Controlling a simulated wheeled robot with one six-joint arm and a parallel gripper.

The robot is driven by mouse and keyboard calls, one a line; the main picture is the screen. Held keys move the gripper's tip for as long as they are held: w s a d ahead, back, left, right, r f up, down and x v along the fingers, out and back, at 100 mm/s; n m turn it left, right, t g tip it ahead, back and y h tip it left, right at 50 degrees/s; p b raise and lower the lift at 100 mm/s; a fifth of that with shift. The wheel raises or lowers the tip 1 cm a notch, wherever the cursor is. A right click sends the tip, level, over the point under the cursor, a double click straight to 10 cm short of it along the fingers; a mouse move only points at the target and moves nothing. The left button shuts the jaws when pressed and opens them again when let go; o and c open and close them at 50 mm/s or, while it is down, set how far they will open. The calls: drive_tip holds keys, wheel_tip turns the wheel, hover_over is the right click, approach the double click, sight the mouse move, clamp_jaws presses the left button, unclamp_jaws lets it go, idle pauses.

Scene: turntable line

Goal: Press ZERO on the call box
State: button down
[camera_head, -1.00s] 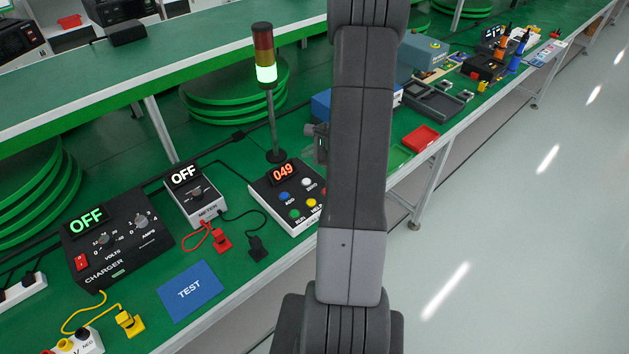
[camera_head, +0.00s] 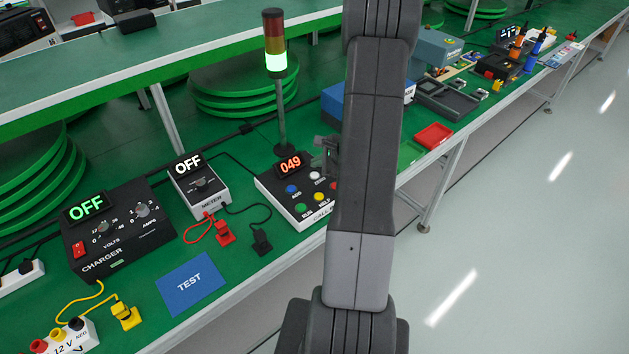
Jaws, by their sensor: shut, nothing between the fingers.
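The call box (camera_head: 266,187) is a white box with a dark top on the green bench, and its display reads 049 in red. Its white ZERO button (camera_head: 316,176) shows just left of my arm, with the label partly visible below it. A blue ADD button (camera_head: 291,189), a green RUN button (camera_head: 299,208) and a yellow button (camera_head: 321,197) are beside it. My arm hides the box's right side. My gripper (camera_head: 322,150) shows only in part left of the arm, above the back of the box near the ZERO button; it is shut and empty.
A signal tower (camera_head: 275,60) with its green section lit stands behind the box. A meter (camera_head: 199,188) and a charger (camera_head: 118,232), both reading OFF, stand to the left. A blue TEST mat (camera_head: 190,285) lies in front. A red tray (camera_head: 433,136) is to the right.

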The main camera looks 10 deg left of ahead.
sight(318, 176)
drive_tip(key=shift+f+b, duration=0.55)
drive_tip(key=shift+f, duration=0.35)
drive_tip(key=shift+f, duration=0.15)
idle(1.3)
drive_tip(key=shift+f+b, duration=0.25)
drive_tip(key=shift+b, duration=0.35)
drive_tip(key=shift+f+b, duration=0.4)
drive_tip(key=shift+b, duration=0.1)
drive_tip(key=shift+r, duration=0.15)
idle(0.5)
drive_tip(key=shift+r+p, duration=0.5)
drive_tip(key=shift+r, duration=0.2)
drive_tip(key=shift+r+p, duration=1.65)
drive_tip(key=shift+r, duration=0.85)
